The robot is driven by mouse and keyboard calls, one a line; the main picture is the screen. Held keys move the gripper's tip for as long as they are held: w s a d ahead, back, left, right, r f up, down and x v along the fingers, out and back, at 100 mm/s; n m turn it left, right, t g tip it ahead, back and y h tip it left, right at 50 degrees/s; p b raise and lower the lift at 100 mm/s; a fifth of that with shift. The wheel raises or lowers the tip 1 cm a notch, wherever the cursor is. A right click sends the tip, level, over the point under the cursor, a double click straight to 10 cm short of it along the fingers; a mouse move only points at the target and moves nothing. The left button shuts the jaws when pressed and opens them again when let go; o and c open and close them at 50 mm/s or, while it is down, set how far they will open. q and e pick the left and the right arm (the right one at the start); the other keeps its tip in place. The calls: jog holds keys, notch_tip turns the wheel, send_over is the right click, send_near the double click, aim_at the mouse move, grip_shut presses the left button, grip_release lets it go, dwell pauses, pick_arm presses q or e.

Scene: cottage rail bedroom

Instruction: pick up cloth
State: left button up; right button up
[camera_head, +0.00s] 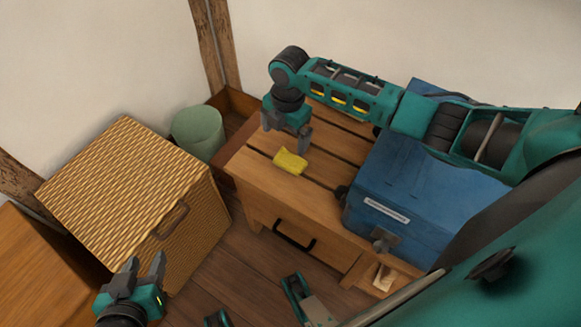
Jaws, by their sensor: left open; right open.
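A small folded yellow cloth (290,162) lies on the slatted top of a wooden table (258,180). My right gripper (285,135) points down with its fingers apart, just above and behind the cloth in the picture. It is open and empty, and I see no contact with the cloth. My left gripper (145,264) is open and empty at the lower left, in front of the woven basket and away from the table.
A blue box (395,190) stands on the table to the right of the cloth, under my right arm. A woven basket (125,185) and a grey-green bin (197,132) stand to the left. The table has a drawer (305,250). Bare tabletop surrounds the cloth.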

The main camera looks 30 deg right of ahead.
jog(key=d, duration=0.1)
jog(key=n+b, duration=0.1)
jog(key=b, duration=0.2)
send_over(290, 157)
jog(key=shift+g+h, duration=0.3)
jog(key=f, duration=0.6)
jog(key=shift+s+a+f, duration=0.1)
jog(key=shift+s, duration=0.2)
jog(key=f+b, duration=0.1)
jog(key=f, duration=0.1)
jog(key=f+b, duration=0.1)
jog(key=f, duration=0.2)
jog(key=shift+w, duration=0.2)
jog(key=shift+f+b, duration=0.3)
jog(key=shift+b, duration=0.05)
jog(key=shift+f, duration=0.1)
jog(key=c, duration=0.7)
jog(key=shift+c, duration=0.2)
